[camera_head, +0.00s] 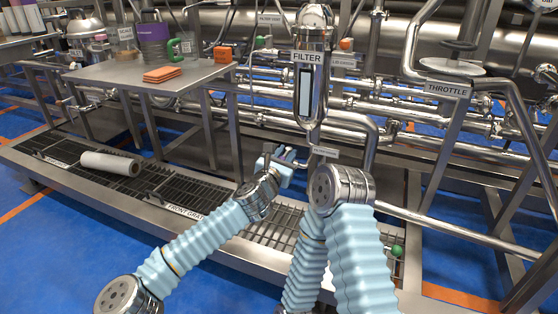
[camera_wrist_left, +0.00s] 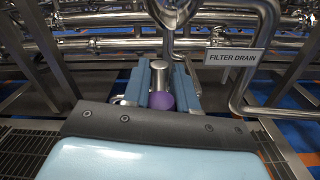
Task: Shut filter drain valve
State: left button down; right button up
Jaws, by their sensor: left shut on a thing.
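The filter (camera_head: 314,105) is an upright steel vessel labelled FILTER in the head view. A small tag (camera_head: 325,151) hangs below it; in the left wrist view, the tag (camera_wrist_left: 233,57) reads FILTER DRAIN. My left gripper (camera_head: 287,161) is below and left of the filter. In the left wrist view, my left gripper (camera_wrist_left: 161,88) is shut on a steel valve handle with a purple end (camera_wrist_left: 162,101), which lies between its two blue-grey fingers. The valve body is mostly hidden. My right arm stands at the centre right of the head view; its gripper does not show.
A white roll (camera_head: 111,163) lies on the floor grating (camera_head: 165,190). Steel pipes run behind the filter. A throttle handwheel (camera_head: 450,67) is at right, a green knob (camera_head: 397,250) lower right.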

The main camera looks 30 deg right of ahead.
pick_arm(q)
jog(key=shift+w+a, duration=0.15)
jog(key=shift+w, duration=0.1)
jog(key=c, duration=1.1)
grip_release()
jog(key=shift+o, duration=0.9)
jog(key=shift+s, duration=0.1)
jog(key=v, duration=1.3)
jog(key=shift+s+a+p, duration=0.15)
jog(key=shift+s+p, duration=0.2)
